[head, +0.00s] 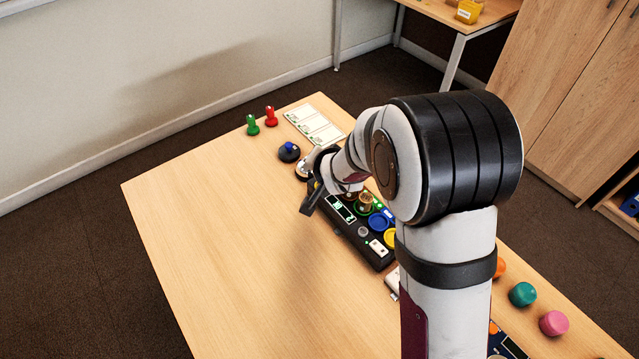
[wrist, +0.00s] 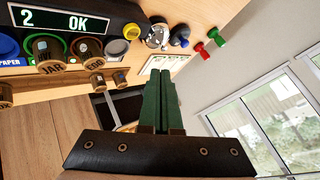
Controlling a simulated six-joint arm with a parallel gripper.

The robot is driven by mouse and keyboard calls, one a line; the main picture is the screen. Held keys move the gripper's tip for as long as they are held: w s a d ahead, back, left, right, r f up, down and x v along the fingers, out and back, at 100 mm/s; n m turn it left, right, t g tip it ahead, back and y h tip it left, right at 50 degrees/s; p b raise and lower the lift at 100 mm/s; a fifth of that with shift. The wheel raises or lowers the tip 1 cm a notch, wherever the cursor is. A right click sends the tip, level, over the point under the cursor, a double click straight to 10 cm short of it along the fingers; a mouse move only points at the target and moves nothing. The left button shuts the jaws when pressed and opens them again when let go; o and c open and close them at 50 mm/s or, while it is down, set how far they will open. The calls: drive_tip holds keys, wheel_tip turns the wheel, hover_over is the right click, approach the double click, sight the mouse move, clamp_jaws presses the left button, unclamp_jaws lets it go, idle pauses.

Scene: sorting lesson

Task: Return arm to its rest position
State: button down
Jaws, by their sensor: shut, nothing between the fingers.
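My gripper (head: 309,200) is above the table beside the left end of a black sorting device (head: 378,262) in the head view, partly hidden by my wrist. In the wrist view the two green fingers of my gripper (wrist: 158,98) lie side by side, closed, with nothing between them. My arm reaches over the right half of the table and covers part of the device. In the wrist view the device's display (wrist: 62,20) reads "2 OK".
A green peg (head: 253,126), a red peg (head: 271,117), a white card (head: 314,127) and a blue-topped dark disc (head: 289,153) are at the far end. A teal (head: 522,294) and a pink pot (head: 553,323) stand at right. The wooden table (head: 220,215) is clear on the left.

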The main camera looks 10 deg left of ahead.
drive_tip(key=s+d+r+g+h, duration=0.25)
drive_tip(key=s+d+r, duration=0.25)
drive_tip(key=s+d, duration=0.4)
drive_tip(key=s+d+r+g, duration=0.2)
drive_tip(key=s+g, duration=0.1)
drive_tip(key=s, duration=1)
drive_tip(key=s+d+r+g+y, duration=0.1)
drive_tip(key=s+d+r+g, duration=0.1)
drive_tip(key=s, duration=1.1)
drive_tip(key=shift+s+d+m+g, duration=0.25)
drive_tip(key=shift+d+m+g, duration=0.15)
drive_tip(key=shift+d+g, duration=0.25)
